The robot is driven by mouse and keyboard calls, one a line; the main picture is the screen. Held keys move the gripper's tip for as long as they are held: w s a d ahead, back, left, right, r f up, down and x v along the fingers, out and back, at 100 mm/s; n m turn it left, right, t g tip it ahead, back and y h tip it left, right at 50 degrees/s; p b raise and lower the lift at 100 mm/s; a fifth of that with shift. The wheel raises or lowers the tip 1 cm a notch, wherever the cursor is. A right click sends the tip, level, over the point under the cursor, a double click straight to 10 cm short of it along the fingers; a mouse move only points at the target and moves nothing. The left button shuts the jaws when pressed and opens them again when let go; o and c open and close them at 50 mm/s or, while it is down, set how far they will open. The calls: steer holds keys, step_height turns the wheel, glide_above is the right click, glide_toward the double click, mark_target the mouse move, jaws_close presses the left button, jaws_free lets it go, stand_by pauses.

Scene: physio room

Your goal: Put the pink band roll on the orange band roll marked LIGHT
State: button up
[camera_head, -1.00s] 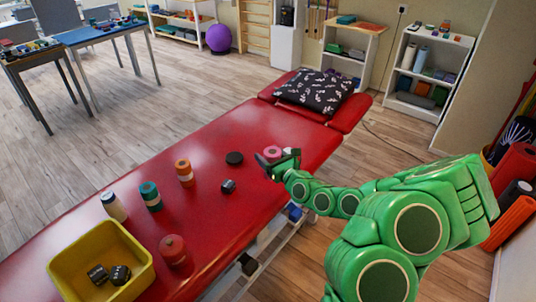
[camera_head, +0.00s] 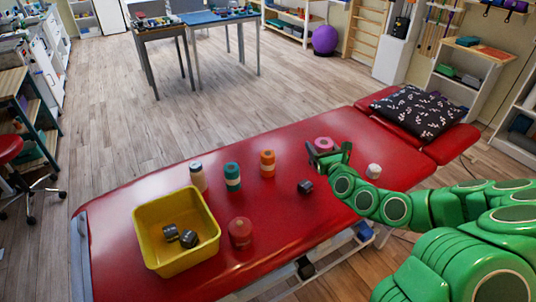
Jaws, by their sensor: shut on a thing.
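The pink band roll (camera_head: 324,144) is in my gripper (camera_head: 328,157), which is shut on it above the far side of the red couch. My gripper's dark parts cover some of the roll. The orange band roll (camera_head: 267,158) stands upright on the couch, left of my gripper and apart from it. It has a pale band around its middle; any writing on it is too small to read. Nothing rests on top of it.
A patterned pillow (camera_head: 420,110) lies at the far end.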

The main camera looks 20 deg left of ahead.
steer(key=s+a+r+y, duration=0.1)
steer(key=a+r, duration=0.2)
steer(key=a, duration=0.5)
steer(key=s+a+r, duration=0.1)
steer(key=a+r, duration=0.2)
steer(key=a, duration=0.4)
steer(key=w+a+f, duration=0.6)
steer(key=w+f, duration=0.3)
steer(key=w, duration=0.3)
steer(key=shift+n+g, duration=0.3)
steer(key=shift+w+a+f, duration=0.1)
steer(key=shift+f, duration=0.8)
steer(key=shift+w+a+f, duration=0.1)
steer(key=shift+f, duration=0.75)
steer(key=shift+f, duration=0.15)
steer(key=o, duration=1.3)
steer(key=shift+c, duration=0.2)
